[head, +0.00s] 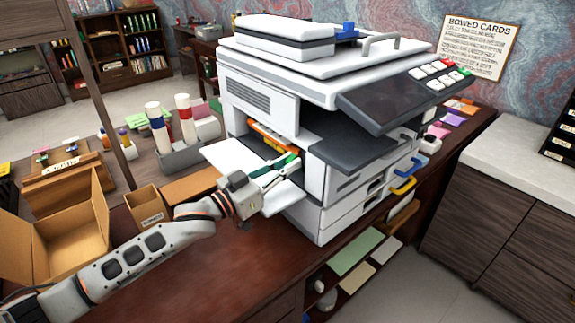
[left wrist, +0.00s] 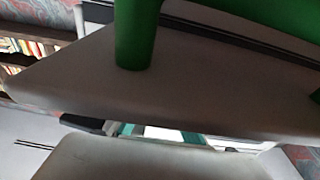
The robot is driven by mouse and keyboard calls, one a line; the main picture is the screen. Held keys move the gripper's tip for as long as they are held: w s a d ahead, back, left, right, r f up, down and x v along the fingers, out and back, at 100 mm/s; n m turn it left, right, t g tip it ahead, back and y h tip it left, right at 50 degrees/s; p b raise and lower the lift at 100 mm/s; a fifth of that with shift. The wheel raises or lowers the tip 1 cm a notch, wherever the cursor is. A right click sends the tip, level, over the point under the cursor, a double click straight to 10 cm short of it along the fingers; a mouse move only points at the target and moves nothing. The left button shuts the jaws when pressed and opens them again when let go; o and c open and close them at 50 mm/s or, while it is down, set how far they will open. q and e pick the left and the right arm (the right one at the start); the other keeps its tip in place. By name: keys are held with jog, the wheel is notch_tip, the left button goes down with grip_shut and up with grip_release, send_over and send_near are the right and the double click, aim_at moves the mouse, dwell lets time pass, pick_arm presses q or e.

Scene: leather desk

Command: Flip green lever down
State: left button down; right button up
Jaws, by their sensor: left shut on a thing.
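The white copier (head: 272,101) stands on the dark desk with its left side open. The green lever (head: 284,160) shows in that opening, just below an orange part (head: 272,141). My left gripper (head: 283,172) reaches into the opening from the left and is shut on the green lever, whose held part is mostly hidden by the fingers. In the left wrist view a large green piece (left wrist: 135,35) is very close to the camera, and a thin green strip (left wrist: 190,138) shows between grey surfaces. My right gripper is not in view.
An open white side panel (head: 226,154) sticks out just above my left gripper. An open cardboard box (head: 62,238), a small box (head: 146,206) and a grey holder with bottles (head: 182,153) stand to the left. The front of the desk is clear.

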pick_arm(q)
jog(key=c, duration=2)
grip_release()
jog(key=shift+f, duration=0.1)
jog(key=v, duration=1.2)
jog(key=shift+s, duration=0.1)
